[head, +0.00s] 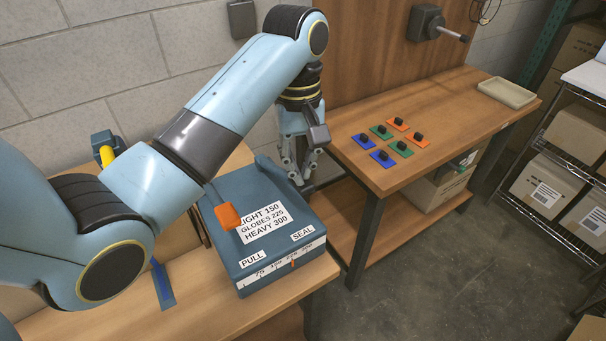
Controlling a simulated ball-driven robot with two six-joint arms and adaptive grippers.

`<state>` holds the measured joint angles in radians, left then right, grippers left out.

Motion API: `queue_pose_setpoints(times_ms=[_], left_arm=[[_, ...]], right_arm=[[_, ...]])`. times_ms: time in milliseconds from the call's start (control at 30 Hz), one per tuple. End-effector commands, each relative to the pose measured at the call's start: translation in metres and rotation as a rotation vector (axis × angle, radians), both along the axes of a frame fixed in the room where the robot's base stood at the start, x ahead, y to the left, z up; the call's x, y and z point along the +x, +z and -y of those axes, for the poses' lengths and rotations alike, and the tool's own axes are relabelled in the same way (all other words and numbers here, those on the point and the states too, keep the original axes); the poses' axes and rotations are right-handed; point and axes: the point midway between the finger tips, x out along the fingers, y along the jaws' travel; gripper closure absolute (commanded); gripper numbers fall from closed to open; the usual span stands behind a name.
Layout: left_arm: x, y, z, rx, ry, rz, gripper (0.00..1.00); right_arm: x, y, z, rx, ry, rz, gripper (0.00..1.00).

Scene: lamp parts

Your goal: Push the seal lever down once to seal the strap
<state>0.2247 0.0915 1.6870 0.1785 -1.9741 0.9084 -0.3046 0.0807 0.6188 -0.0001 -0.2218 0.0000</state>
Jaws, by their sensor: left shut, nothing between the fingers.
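The blue strap machine (262,260) stands on the near wooden bench, with a white card and the labels PULL and SEAL on it. An orange-ended lever (228,215) rises at its left, above the PULL side. No separate lever shows clearly on the SEAL side; my left gripper covers part of the machine's back right. My left gripper (297,180) points down at that back right edge, shut and empty. I cannot tell whether it touches the machine. A blue strap piece (162,285) lies on the bench to the left. My right gripper is out of view.
A second wooden table (465,115) at the right holds several coloured plates with black knobs (402,147) and a beige tray (507,92). A gap separates it from the near bench. A wall-mounted grey device (428,24) juts out above. Shelves with boxes (548,190) stand far right.

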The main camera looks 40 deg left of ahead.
Motion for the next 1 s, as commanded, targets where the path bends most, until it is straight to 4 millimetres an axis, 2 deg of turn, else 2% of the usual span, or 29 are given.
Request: queue_pose_setpoints(times_ms=[167,500,600,1000], left_arm=[[0.000,-0.002,0.000,0.000,0.000,-0.001,1.00],[-0.001,-0.038,0.000,0.000,0.001,-0.004,1.00],[0.000,-0.043,0.000,0.001,0.001,-0.001,1.00],[0.000,-0.044,-0.001,0.002,0.001,-0.001,1.00]], right_arm=[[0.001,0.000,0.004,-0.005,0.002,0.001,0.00],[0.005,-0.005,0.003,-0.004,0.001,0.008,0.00],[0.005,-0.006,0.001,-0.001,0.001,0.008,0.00],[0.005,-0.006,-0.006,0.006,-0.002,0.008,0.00]])
